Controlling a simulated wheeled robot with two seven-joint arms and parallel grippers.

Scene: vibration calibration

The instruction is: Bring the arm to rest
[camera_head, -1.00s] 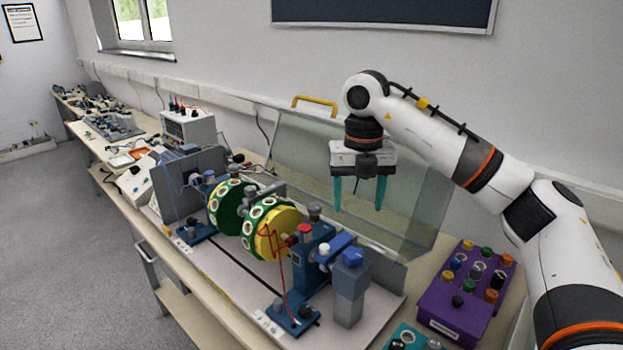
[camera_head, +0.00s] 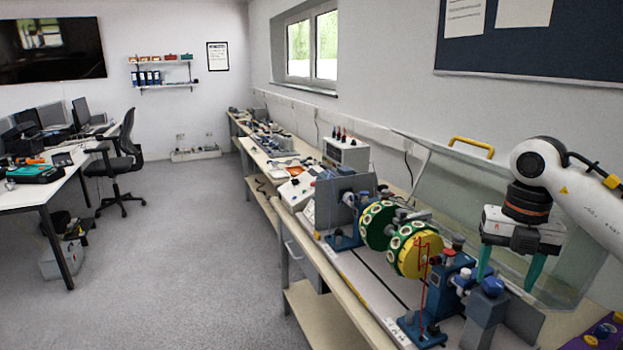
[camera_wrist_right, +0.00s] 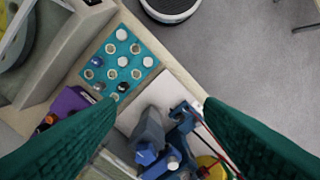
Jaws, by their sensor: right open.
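My right gripper (camera_head: 506,277) hangs at the right of the head view, fingers pointing down, with the white arm coming in from the right edge. Its two green fingers are apart and nothing is between them. It is above the bench, by the calibration rig (camera_head: 405,250) with green and yellow discs and blue supports. In the right wrist view the green fingers (camera_wrist_right: 160,125) frame the left and right sides, with part of the rig below them. My left gripper is not in view.
A clear raised guard with a yellow handle (camera_head: 471,146) stands behind the rig. A purple box (camera_head: 606,333) lies at the lower right. A teal panel with round knobs (camera_wrist_right: 121,62) shows in the wrist view. Open grey floor (camera_head: 190,270) lies to the left, with a desk and chair (camera_head: 118,165) beyond.

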